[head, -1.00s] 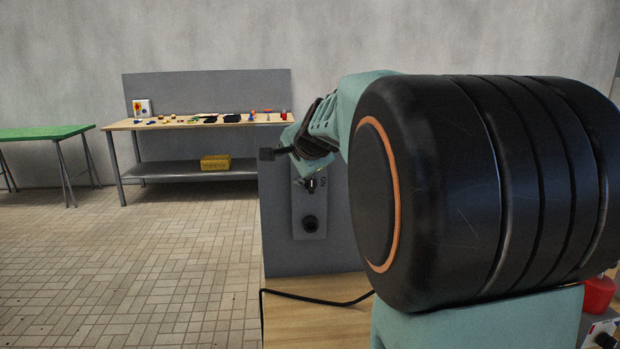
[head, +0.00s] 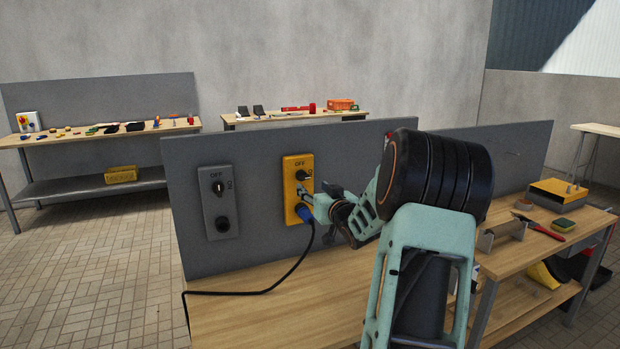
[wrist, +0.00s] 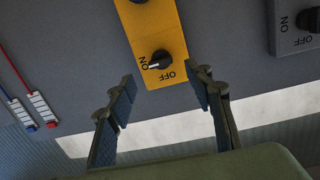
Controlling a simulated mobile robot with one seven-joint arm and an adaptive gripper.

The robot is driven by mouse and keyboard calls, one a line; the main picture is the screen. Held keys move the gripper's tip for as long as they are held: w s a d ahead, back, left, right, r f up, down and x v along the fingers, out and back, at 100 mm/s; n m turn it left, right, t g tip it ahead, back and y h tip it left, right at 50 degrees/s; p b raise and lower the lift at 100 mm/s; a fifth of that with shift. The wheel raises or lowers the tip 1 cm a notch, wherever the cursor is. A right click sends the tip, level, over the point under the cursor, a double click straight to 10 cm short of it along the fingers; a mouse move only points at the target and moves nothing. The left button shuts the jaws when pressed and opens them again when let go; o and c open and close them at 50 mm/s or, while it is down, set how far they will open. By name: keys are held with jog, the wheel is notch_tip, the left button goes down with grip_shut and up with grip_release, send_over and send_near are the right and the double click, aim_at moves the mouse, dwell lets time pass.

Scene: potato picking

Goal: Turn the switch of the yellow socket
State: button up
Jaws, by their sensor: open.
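The yellow socket (head: 291,191) is mounted on a grey upright panel, with a blue plug (head: 304,211) in its lower part. Its black switch (head: 301,175) sits under the OFF label. In the wrist view the switch (wrist: 160,59) shows between the OFF and ON labels on the yellow socket (wrist: 158,22), its white mark toward ON. My gripper (wrist: 165,84) is open and empty, its fingers spread on either side of the socket's end, apart from the switch. In the head view my gripper (head: 312,197) is at the socket's right edge and hides part of it.
A grey socket (head: 219,203) with its own switch is left of the yellow one. A black cable (head: 262,291) runs over the wooden bench (head: 330,290). Tools lie on the bench at right. Another table (head: 100,135) stands behind at left.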

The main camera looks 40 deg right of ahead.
aim_at(305, 177)
jog(key=shift+n+t+y, duration=0.3)
jog(key=shift+n+t, duration=0.2)
jog(key=shift+n, duration=0.1)
jog(key=x, duration=0.8)
jog(key=shift+w+d+r, duration=0.15)
jog(key=shift+d+r, duration=0.1)
jog(key=shift+d, duration=0.1)
jog(key=c, duration=1.2)
jog(key=shift+o, duration=0.2)
